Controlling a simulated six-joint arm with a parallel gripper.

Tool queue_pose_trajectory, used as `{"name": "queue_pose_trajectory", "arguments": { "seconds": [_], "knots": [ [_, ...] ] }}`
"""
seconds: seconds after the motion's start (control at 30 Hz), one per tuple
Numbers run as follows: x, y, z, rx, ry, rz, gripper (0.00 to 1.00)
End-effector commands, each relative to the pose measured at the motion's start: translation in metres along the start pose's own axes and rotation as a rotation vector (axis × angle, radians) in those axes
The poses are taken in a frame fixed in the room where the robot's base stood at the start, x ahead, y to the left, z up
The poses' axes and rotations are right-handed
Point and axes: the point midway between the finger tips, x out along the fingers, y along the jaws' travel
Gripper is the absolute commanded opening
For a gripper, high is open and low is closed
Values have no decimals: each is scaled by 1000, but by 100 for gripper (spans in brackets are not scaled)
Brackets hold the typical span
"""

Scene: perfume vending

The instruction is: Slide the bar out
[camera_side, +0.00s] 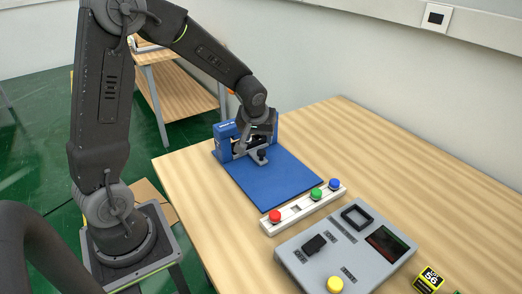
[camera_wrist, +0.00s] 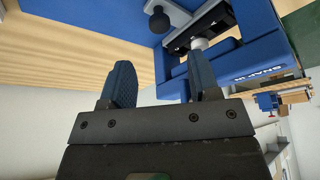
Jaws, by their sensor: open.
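The blue fixture (camera_side: 226,131) stands at the back left of the table, at the far end of a flat blue plate (camera_side: 277,180). A light grey bar (camera_side: 259,160) with a dark round knob sits low at its front. In the wrist view the knob (camera_wrist: 160,20) and the blue fixture (camera_wrist: 258,62) with white lettering are at the top. My gripper (camera_side: 246,146) is right at the fixture in the side view, partly hiding it. In the wrist view its two fingers (camera_wrist: 163,82) are apart with nothing between them. I cannot tell whether a finger touches the fixture.
A white strip (camera_side: 297,207) with red, green and blue buttons lies in front of the plate. A grey console (camera_side: 345,250) with a yellow button is nearer. Small yellow-black boxes (camera_side: 428,280) lie at the lower right. The table's right side is clear.

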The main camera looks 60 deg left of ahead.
Motion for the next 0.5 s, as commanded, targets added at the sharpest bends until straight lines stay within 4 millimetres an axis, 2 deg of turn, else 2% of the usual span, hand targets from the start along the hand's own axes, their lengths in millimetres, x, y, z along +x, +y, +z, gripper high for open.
{"name": "queue_pose_trajectory", "arguments": {
  "seconds": [0.03,0.2,0.3,0.5],
  "knots": [
    [12,0,1,1,-5,-2,56],
    [46,0,1,1,-3,-2,56],
    [62,0,1,1,-3,-1,56],
    [81,0,0,0,-1,0,56]
  ]
}}
